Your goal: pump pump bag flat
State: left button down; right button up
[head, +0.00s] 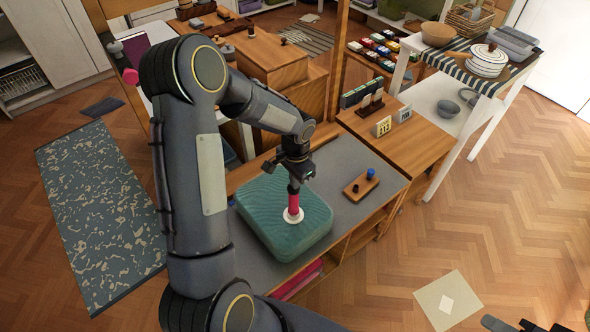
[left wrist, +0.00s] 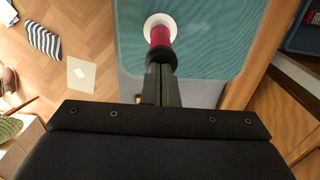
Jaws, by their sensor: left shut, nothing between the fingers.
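The pump bag (head: 262,212) is a teal, rounded, puffy block lying on a grey worktop (head: 352,160). A pink pump (head: 293,203) stands upright on its top, with a white round base (head: 293,217) around its foot. My left gripper (head: 294,186) is shut and points down at the top of the pump, with nothing between its fingers. In the left wrist view, the closed fingertips (left wrist: 160,68) are at the pump's dark top end (left wrist: 160,54). I cannot tell whether they touch. My right gripper (head: 525,326) shows only partly at the lower right edge.
A small wooden board (head: 361,185) with a blue knob lies right of the bag. Wooden boxes (head: 270,55) and a wooden post (head: 338,60) stand behind. The right floor is mostly clear.

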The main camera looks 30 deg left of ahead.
pick_arm(q)
jog(key=shift+s, duration=0.15)
jog(key=shift+r+p, duration=0.3)
notch_tip(320, 180, up, 3)
jog(key=shift+r+p, duration=0.15)
jog(key=shift+p, duration=1)
notch_tip(320, 180, up, 10)
jog(key=b, duration=0.1)
jog(key=shift+w, duration=0.2)
